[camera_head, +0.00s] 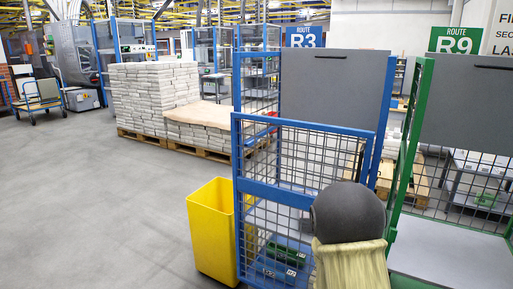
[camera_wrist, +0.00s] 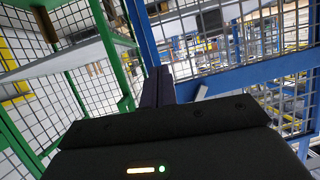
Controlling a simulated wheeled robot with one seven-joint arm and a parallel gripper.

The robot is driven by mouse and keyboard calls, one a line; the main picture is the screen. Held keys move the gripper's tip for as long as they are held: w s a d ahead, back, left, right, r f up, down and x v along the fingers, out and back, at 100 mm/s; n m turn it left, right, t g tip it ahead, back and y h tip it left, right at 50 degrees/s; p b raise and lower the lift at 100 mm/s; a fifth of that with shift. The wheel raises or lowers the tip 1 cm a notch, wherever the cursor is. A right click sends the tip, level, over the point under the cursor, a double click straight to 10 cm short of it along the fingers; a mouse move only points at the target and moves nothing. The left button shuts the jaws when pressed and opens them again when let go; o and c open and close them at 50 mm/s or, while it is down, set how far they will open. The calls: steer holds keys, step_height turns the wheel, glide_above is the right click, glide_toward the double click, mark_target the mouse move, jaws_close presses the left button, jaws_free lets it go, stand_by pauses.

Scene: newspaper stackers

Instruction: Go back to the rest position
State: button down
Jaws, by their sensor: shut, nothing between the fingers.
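My gripper (camera_wrist: 159,88) shows in the wrist view. Its two dark fingers are together with nothing visible between them. It points toward the gap between a blue mesh cart (camera_wrist: 228,80) and a green mesh cart (camera_wrist: 118,75). I cannot tell how far the fingers are from either cart. In the head view my arm's dark rounded joint and pale sleeve stand in front of the blue cart (camera_head: 300,195). My gripper's fingers are not visible there. The green cart (camera_head: 412,150) is to the right of my arm.
A yellow bin (camera_head: 211,230) stands against the blue cart's left side. Newspaper stacks (camera_head: 155,90) on pallets are behind it. Route signs R3 (camera_head: 304,37) and R9 (camera_head: 455,40) hang above the carts. The grey floor (camera_head: 80,200) at left is clear.

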steer(key=s+a+r+n+g+y, duration=0.25)
steer(key=s+a+g, duration=0.2)
steer(key=s, duration=0.55)
steer(key=s+a+r+n+g+y, duration=0.2)
steer(key=s+a+n+g+y, duration=0.15)
steer(key=s+g, duration=0.4)
step_height(320, 180, up, 30)
steer(key=s+t+p, duration=0.1)
steer(key=t+p, duration=0.1)
steer(key=p, duration=2.9)
steer(key=shift+s+a+r, duration=0.15)
steer(key=shift+s+a, duration=0.1)
